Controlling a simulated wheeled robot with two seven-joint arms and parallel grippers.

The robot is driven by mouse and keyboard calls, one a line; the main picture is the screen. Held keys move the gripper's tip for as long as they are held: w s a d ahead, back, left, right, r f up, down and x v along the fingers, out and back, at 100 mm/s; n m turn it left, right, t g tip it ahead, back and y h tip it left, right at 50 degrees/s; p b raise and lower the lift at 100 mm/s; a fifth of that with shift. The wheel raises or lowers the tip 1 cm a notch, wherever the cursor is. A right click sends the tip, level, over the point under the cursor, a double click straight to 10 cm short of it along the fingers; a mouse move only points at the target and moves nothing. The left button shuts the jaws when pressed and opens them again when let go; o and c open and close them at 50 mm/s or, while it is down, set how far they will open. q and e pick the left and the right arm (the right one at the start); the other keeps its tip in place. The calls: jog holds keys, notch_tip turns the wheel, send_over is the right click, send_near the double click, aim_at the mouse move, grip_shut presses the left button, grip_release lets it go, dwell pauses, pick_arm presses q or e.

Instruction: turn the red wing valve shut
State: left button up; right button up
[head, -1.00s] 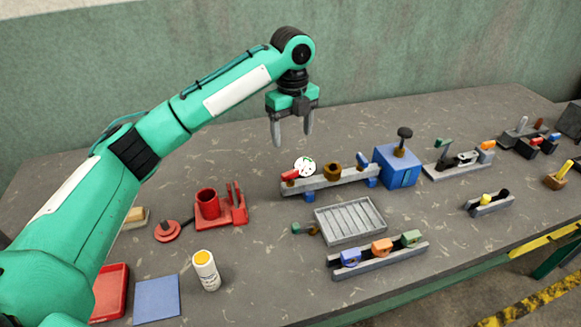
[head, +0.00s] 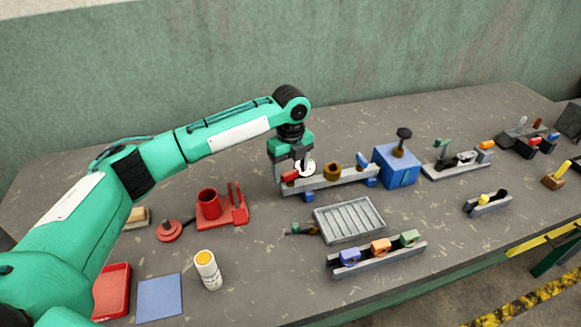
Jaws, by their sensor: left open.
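The red wing valve (head: 290,175) is at the left end of a grey rail fixture (head: 328,183) in the middle of the table. A white round dial (head: 308,169) is just right of it and partly hidden by my gripper. My left gripper (head: 289,173) points down at the red wing, its jaws open with a finger on either side of it as seen from here. I cannot tell whether the fingers touch it. My right gripper is out of view.
A brass ring (head: 332,171) and a blue box (head: 397,166) with a black knob stand along the rail to the right. A grey slotted tray (head: 349,221) lies in front. A red cup fixture (head: 208,207) is to the left. The table behind the rail is clear.

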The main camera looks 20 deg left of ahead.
pick_arm(q)
jog(key=shift+f, duration=0.2)
jog(key=shift+c, duration=0.2)
jog(key=c, duration=1)
jog(key=shift+o, duration=0.2)
jog(key=shift+r+n+p, duration=0.2)
jog(key=shift+n+p, duration=0.1)
jog(key=shift+p, duration=0.35)
jog(key=n+p, duration=0.1)
jog(key=p, duration=0.2)
jog(key=shift+r+n, duration=0.2)
jog(key=shift+n, duration=0.2)
jog(key=n+p, duration=0.9)
jog(key=p, duration=0.2)
jog(key=shift+f, duration=0.1)
jog(key=shift+w+f+n+p, duration=0.1)
jog(key=shift+f+n+p, duration=0.1)
jog(key=shift+n+p, duration=1.6)
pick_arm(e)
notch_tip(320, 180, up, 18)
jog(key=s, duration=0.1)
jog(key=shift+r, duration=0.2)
pick_arm(q)
jog(key=shift+o, duration=0.2)
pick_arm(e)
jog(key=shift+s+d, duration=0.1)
